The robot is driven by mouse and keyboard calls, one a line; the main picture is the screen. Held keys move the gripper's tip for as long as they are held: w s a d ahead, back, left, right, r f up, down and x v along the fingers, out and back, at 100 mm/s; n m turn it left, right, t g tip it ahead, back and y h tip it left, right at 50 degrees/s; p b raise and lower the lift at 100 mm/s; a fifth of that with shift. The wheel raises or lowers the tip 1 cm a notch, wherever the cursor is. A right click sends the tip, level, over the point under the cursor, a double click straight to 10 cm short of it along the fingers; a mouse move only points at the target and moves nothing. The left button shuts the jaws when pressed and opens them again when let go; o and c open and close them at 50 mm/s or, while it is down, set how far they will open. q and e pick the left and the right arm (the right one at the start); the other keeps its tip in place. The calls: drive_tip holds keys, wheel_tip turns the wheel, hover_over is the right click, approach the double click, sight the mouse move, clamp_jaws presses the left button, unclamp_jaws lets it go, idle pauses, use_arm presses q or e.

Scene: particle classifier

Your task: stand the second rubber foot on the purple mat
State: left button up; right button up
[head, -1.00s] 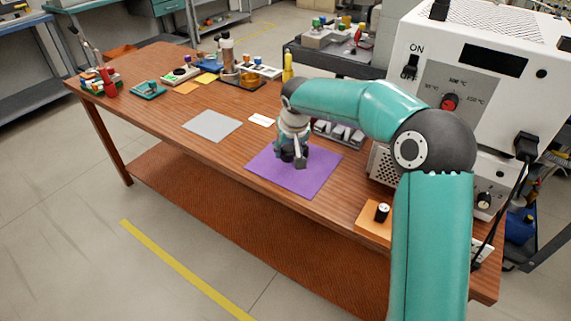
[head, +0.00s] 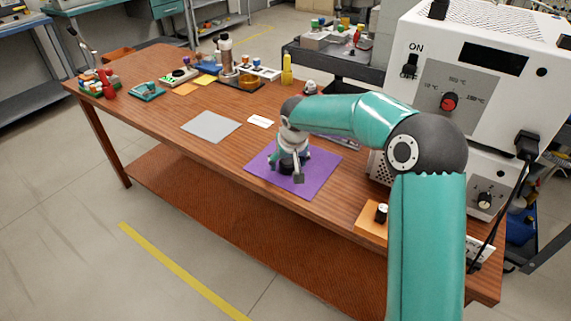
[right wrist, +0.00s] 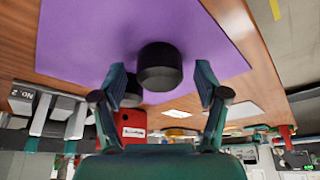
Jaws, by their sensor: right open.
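The purple mat (head: 318,178) lies flat on the wooden table, and it fills the upper part of the right wrist view (right wrist: 80,40). A short black rubber foot (right wrist: 160,62) is on the mat between my right fingertips, with a gap on each side. A second black foot (right wrist: 131,96) is just beyond it, partly hidden by the left-hand finger. My right gripper (right wrist: 160,82) is open around the nearer foot. In the head view my right gripper (head: 287,167) is low over the mat, with a dark foot partly visible between its fingers. My left gripper is out of view.
A grey mat (head: 211,126) and a white card (head: 261,121) lie to the left of the purple mat. A white instrument (head: 465,80) with knobs stands at the right. The table left of the purple mat has free room.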

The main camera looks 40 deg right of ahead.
drive_tip(key=shift+r, duration=0.1)
drive_tip(key=p+v, duration=0.1)
drive_tip(key=v, duration=1.1)
